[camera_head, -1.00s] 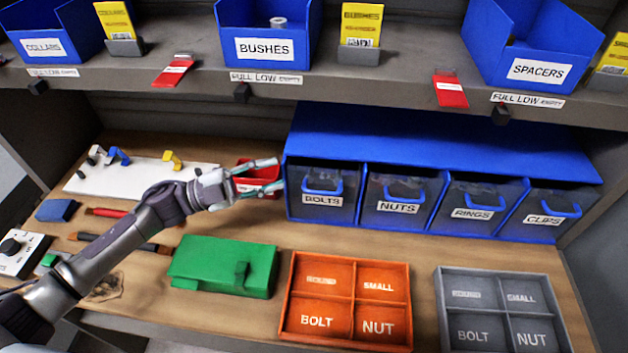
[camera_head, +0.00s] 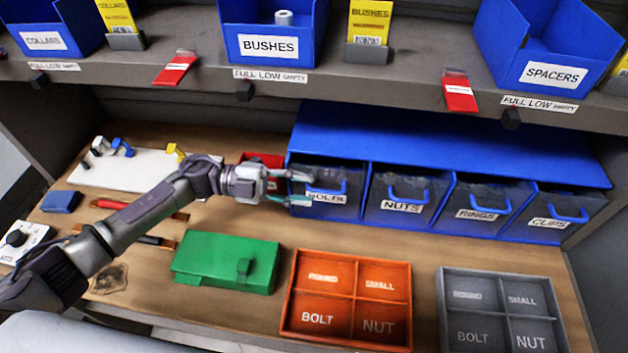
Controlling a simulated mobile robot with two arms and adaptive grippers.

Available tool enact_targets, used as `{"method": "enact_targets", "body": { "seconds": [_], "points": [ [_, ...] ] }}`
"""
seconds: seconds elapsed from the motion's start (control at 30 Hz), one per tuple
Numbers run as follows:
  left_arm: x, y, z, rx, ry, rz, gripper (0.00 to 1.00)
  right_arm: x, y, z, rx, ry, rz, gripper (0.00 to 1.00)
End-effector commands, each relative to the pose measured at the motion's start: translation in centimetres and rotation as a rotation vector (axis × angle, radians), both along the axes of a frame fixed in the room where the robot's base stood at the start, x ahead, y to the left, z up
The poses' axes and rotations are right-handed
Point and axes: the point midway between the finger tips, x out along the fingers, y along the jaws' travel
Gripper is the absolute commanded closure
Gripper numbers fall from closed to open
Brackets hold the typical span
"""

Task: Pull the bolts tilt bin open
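The bolts tilt bin (camera_head: 345,209) is the leftmost of a row in the blue cabinet (camera_head: 440,145). It looks shut, its dark front in line with the other bins. It has a blue handle (camera_head: 335,191) above a white BOLTS label, partly hidden by my gripper. My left gripper (camera_head: 303,188) is at the left part of this bin's front. Its two fingers are apart, one above the other, pointing right toward the handle. I cannot tell whether they touch the handle. My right gripper is not in view.
The nuts (camera_head: 402,205), rings (camera_head: 478,212) and clips (camera_head: 550,221) bins are to the right. A red bin (camera_head: 262,159) is behind my gripper. A green case (camera_head: 225,262), an orange tray (camera_head: 290,300) and a grey tray (camera_head: 447,310) lie in front. A shelf overhangs above.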

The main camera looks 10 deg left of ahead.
Motion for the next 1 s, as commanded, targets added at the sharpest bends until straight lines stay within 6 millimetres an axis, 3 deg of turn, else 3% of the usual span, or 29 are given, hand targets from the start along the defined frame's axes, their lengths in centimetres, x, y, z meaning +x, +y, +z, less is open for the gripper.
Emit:
{"method": "enact_targets", "body": {
  "seconds": [0.2,0.53,0.57,0.77,1.0],
  "points": [
    [0.0,-2.3,0.1,-0.001,0.000,0.001,0.65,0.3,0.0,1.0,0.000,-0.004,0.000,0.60],
    [0.0,-2.7,-0.1,0.000,0.000,0.001,0.65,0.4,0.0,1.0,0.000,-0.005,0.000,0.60],
    [0.0,-2.7,-0.1,0.000,0.000,0.001,0.66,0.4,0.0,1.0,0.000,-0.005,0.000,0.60],
    [0.0,-2.7,-0.1,0.001,0.001,0.001,1.00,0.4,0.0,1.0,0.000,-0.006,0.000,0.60],
    [0.0,-2.7,-0.3,0.003,0.004,0.001,1.00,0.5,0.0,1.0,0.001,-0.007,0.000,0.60]
  ]
}}
